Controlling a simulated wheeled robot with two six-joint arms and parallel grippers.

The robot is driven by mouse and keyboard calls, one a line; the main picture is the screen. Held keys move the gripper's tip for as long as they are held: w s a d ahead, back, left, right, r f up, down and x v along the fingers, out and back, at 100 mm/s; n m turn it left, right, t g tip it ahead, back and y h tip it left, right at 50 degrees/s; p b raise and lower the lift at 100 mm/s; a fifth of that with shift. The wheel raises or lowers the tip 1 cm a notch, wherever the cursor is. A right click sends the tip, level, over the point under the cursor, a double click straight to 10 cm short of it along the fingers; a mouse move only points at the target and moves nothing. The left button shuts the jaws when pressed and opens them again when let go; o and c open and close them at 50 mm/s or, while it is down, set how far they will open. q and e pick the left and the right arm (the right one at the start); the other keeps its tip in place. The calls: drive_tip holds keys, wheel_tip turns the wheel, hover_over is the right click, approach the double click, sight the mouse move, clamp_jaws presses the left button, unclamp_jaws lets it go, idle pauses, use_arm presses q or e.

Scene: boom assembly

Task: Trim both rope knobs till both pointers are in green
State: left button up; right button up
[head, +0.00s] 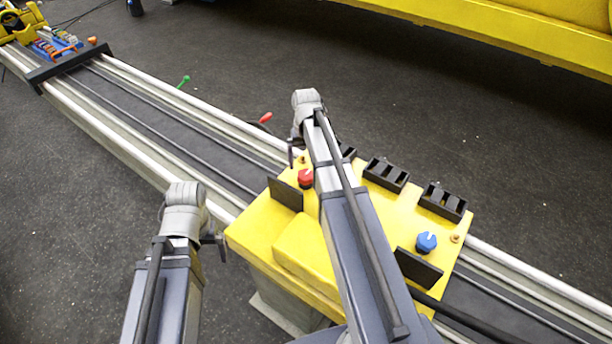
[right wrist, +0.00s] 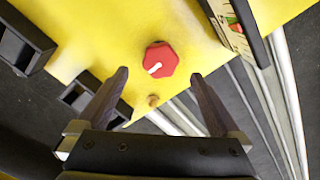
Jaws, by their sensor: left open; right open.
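The red knob (head: 306,178) sits on the yellow box, beside my right arm. In the right wrist view the red knob (right wrist: 160,59) has a white mark pointing to lower left. My right gripper (right wrist: 159,76) is open, its fingertips pointing toward the red knob, one to each side and apart from it in the picture. A gauge (right wrist: 237,33) with green and red on its face shows edge-on; its pointer is not readable. The blue knob (head: 426,242) has a white mark. My left gripper (head: 215,243) is open and empty, left of the box.
Upright black panels (head: 418,266) stand on the yellow box (head: 262,226) near each knob. Black slotted blocks (head: 443,201) line its far edge. The box straddles a long rail (head: 170,118) with green and red levers. Dark floor is clear at left.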

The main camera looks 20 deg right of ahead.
sight(306, 174)
wheel_tip(306, 174, down, 6)
drive_tip(key=b, duration=0.4)
drive_tip(key=shift+r+b, duration=0.2)
drive_tip(key=shift+b, duration=0.1)
drive_tip(key=shift+r, duration=0.1)
drive_tip(key=c, duration=1.3)
drive_tip(key=shift+n, duration=2)
drive_tip(key=o, duration=1.3)
drive_tip(key=shift+r, duration=0.1)
